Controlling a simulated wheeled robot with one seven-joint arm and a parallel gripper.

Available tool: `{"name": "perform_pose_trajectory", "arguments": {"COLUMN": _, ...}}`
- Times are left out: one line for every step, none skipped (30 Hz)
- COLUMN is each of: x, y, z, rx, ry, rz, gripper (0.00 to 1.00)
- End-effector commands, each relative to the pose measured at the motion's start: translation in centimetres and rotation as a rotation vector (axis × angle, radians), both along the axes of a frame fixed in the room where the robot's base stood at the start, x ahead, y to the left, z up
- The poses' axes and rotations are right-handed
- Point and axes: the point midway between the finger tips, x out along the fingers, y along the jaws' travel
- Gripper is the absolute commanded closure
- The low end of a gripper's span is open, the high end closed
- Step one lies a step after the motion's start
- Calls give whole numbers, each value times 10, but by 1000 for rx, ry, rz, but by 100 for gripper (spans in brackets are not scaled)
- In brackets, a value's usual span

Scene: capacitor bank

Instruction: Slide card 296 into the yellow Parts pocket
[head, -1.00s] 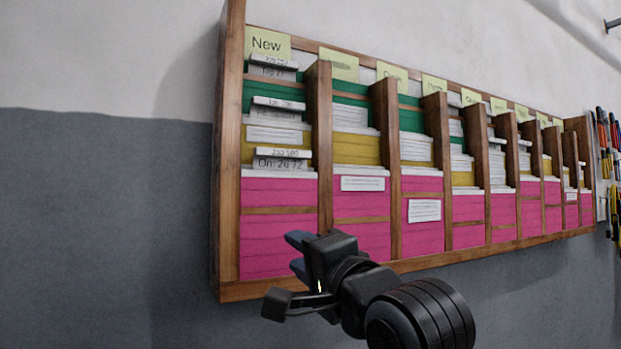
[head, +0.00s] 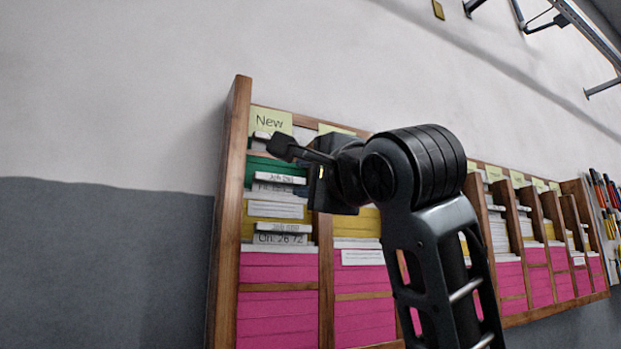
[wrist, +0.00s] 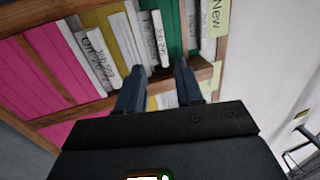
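The wooden rack (head: 230,200) holds green, yellow and pink pockets in columns. White cards with printed labels stand in the first column; the lower one (head: 284,227) sits above the pink, another (head: 280,178) higher. These cards also show in the wrist view (wrist: 95,52). I cannot read 296 on any card. A yellow pocket (head: 247,222) shows in the first column and another (head: 370,222) in the second; no Parts label is legible. My gripper (wrist: 159,88) is open, its fingers apart at the divider between these columns, with nothing seen held.
A "New" label (head: 270,122) tops the first column. My arm covers much of the second to fourth columns in the head view. Pens (head: 604,190) hang at the far right. Bare wall lies left of the rack.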

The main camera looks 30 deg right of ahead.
Motion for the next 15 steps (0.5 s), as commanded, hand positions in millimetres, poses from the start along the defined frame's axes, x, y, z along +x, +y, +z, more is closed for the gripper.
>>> {"name": "perform_pose_trajectory", "arguments": {"x": 5, "y": -1, "z": 1, "rx": -1, "ry": 2, "rz": -1, "gripper": 64}}
{"name": "perform_pose_trajectory", "arguments": {"x": 7, "y": -1, "z": 2, "rx": -1, "ry": 2, "rz": -2, "gripper": 64}}
{"name": "perform_pose_trajectory", "arguments": {"x": 11, "y": -1, "z": 3, "rx": -1, "ry": 1, "rz": -2, "gripper": 64}}
{"name": "perform_pose_trajectory", "arguments": {"x": 15, "y": -1, "z": 3, "rx": -1, "ry": 2, "rz": -2, "gripper": 64}}
{"name": "perform_pose_trajectory", "arguments": {"x": 18, "y": -1, "z": 4, "rx": -1, "ry": 2, "rz": -2, "gripper": 64}}
{"name": "perform_pose_trajectory", "arguments": {"x": 22, "y": -1, "z": 5, "rx": -2, "ry": 2, "rz": -1, "gripper": 64}}
{"name": "perform_pose_trajectory", "arguments": {"x": 25, "y": -1, "z": 6, "rx": -2, "ry": 2, "rz": -1, "gripper": 64}}
{"name": "perform_pose_trajectory", "arguments": {"x": 28, "y": -1, "z": 7, "rx": -1, "ry": 2, "rz": -2, "gripper": 64}}
{"name": "perform_pose_trajectory", "arguments": {"x": 33, "y": -1, "z": 8, "rx": -1, "ry": 2, "rz": -2, "gripper": 64}}
{"name": "perform_pose_trajectory", "arguments": {"x": 36, "y": -1, "z": 9, "rx": -1, "ry": 1, "rz": -2, "gripper": 64}}
{"name": "perform_pose_trajectory", "arguments": {"x": 39, "y": -1, "z": 9, "rx": -2, "ry": 1, "rz": -1, "gripper": 64}}
{"name": "perform_pose_trajectory", "arguments": {"x": 43, "y": -1, "z": 11, "rx": -3, "ry": 2, "rz": -2, "gripper": 64}}
{"name": "perform_pose_trajectory", "arguments": {"x": 46, "y": -1, "z": 12, "rx": -2, "ry": 1, "rz": -1, "gripper": 64}}
{"name": "perform_pose_trajectory", "arguments": {"x": 49, "y": -1, "z": 12, "rx": -1, "ry": 1, "rz": -1, "gripper": 64}}
{"name": "perform_pose_trajectory", "arguments": {"x": 54, "y": -1, "z": 13, "rx": -1, "ry": 2, "rz": -2, "gripper": 64}}
